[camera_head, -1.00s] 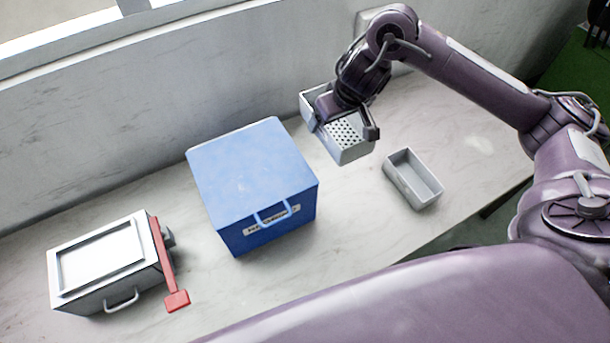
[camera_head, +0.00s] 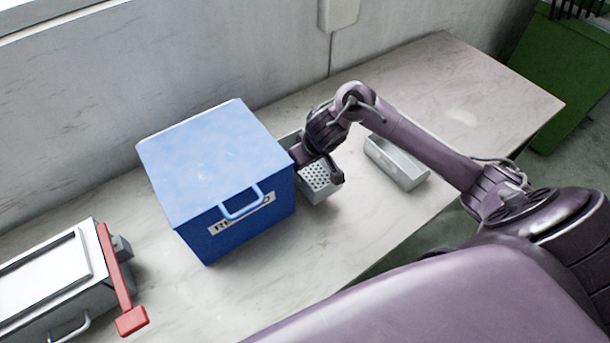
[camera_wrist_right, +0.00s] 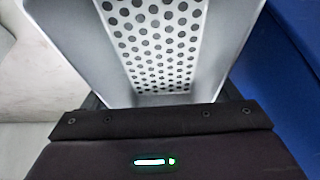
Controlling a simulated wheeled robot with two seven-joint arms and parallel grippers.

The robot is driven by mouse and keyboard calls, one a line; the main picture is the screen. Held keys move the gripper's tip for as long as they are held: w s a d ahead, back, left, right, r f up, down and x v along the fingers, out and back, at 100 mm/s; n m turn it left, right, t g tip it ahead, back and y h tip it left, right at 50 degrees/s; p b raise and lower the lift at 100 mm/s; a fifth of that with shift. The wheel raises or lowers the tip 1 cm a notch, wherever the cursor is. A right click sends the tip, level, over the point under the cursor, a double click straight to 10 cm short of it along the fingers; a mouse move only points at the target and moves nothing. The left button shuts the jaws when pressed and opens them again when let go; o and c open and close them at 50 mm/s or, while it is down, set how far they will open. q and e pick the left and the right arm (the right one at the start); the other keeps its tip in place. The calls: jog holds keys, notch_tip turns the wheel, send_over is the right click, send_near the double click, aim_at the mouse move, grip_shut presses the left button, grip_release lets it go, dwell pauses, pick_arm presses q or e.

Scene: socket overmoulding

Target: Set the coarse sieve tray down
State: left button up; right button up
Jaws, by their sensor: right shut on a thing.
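The coarse sieve tray (camera_head: 318,181) is grey with a perforated floor of round holes. In the head view it is just right of the blue box, partly hidden by my right gripper and wrist. My right gripper (camera_head: 337,172) is shut on the tray. In the right wrist view the tray's holed floor (camera_wrist_right: 160,45) and side walls fill the middle, directly beyond the dark gripper body. I cannot tell whether the tray touches the table or hangs just above it. My left gripper is not in view.
The blue lidded box (camera_head: 215,170) stands close to the tray's left and also shows in the right wrist view (camera_wrist_right: 285,70). A plain grey tray (camera_head: 397,163) lies to the right. A grey case with a red lever (camera_head: 118,280) is at lower left. The table (camera_head: 470,95) is clear at far right.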

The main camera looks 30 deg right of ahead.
aim_at(306, 169)
jog(key=shift+f, duration=0.45)
notch_tip(306, 169, down, 3)
jog(key=shift+r+b, duration=0.2)
jog(key=shift+b, duration=0.45)
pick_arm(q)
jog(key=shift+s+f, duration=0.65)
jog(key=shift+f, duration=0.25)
pick_arm(e)
jog(key=shift+f, duration=0.5)
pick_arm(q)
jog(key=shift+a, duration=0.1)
pick_arm(e)
jog(key=shift+f, duration=0.15)
jog(key=o, duration=1)
jog(key=shift+c, duration=0.2)
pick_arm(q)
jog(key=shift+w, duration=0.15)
